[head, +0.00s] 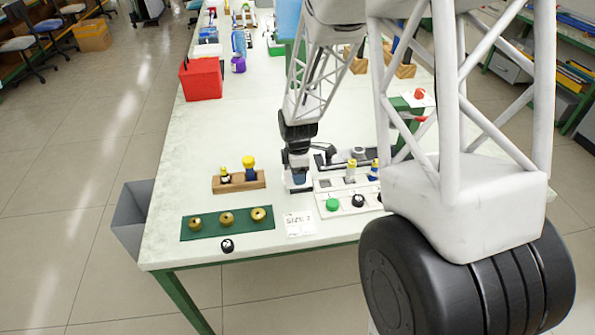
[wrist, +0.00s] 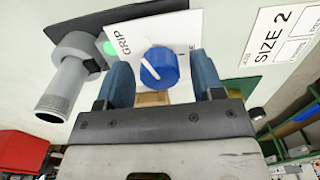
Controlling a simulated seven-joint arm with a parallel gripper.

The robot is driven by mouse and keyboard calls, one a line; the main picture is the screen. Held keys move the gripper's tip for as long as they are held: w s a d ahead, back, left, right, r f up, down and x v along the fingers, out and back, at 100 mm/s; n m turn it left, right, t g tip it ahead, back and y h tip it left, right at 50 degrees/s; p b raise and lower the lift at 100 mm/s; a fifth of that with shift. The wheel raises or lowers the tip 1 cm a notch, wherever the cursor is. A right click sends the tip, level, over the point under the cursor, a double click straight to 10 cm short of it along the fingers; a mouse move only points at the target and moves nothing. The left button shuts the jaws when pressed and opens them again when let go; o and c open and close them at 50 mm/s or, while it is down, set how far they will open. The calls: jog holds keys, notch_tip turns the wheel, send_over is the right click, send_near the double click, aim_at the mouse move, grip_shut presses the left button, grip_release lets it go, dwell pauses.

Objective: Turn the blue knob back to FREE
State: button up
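The blue knob (wrist: 160,68) sits on a white plate (wrist: 180,28) in the wrist view. The word GRIP is printed on the left of the plate; the label on the right is mostly hidden, with only a last E showing. The knob's white pointer line slants up and left, towards the GRIP side. My gripper (wrist: 160,60) is open, with one blue finger on each side of the knob and a visible gap to both. In the head view my gripper (head: 299,182) is low over the table at the left end of the white panel, and it hides the knob.
A grey threaded cylinder (wrist: 70,85) stands close to the left finger. The white panel (head: 345,208) carries a green button (head: 333,204) and a black one (head: 358,201). A wooden block (head: 240,183) with yellow-topped pieces, a green mat (head: 207,234) and a SIZE 2 card (head: 299,224) lie nearby.

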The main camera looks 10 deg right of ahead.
jog(key=c, duration=0.9)
jog(key=shift+o, duration=0.2)
jog(key=shift+m, duration=0.4)
jog(key=m, duration=0.9)
jog(key=shift+m, duration=0.4)
jog(key=m, duration=0.5)
jog(key=shift+m, duration=2.4)
